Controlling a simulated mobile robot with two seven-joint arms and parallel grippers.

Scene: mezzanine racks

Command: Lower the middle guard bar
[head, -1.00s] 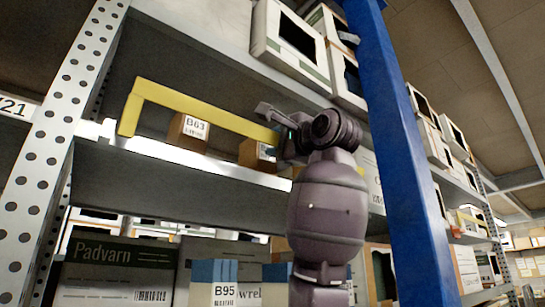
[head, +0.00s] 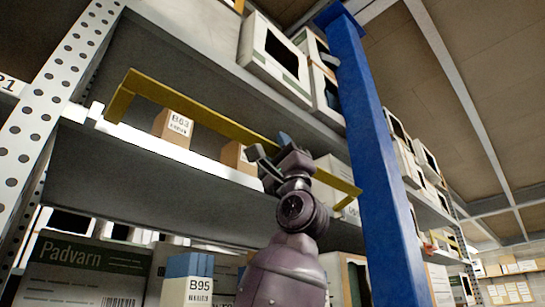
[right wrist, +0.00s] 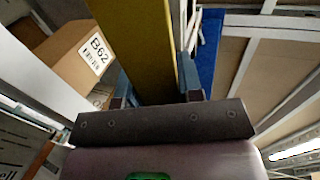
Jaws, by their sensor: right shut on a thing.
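The middle guard bar is a yellow bar (head: 194,109) with bent-down ends, running along the front of the middle shelf (head: 185,156). It stands raised above the shelf's front edge, in front of the boxes. My right gripper (head: 281,150) is shut on the bar, right of its middle. In the right wrist view the yellow bar (right wrist: 136,40) runs between the two fingers (right wrist: 155,88). The exact finger contact is partly hidden by the gripper body. My left gripper is not in view.
Boxes B63 (head: 173,127) and B62 (right wrist: 76,54) sit on the shelf behind the bar. A white perforated post (head: 50,110) stands at left and a blue post (head: 375,160) at right. Large cartons (head: 275,60) fill the shelf above; box B95 (head: 190,280) is below.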

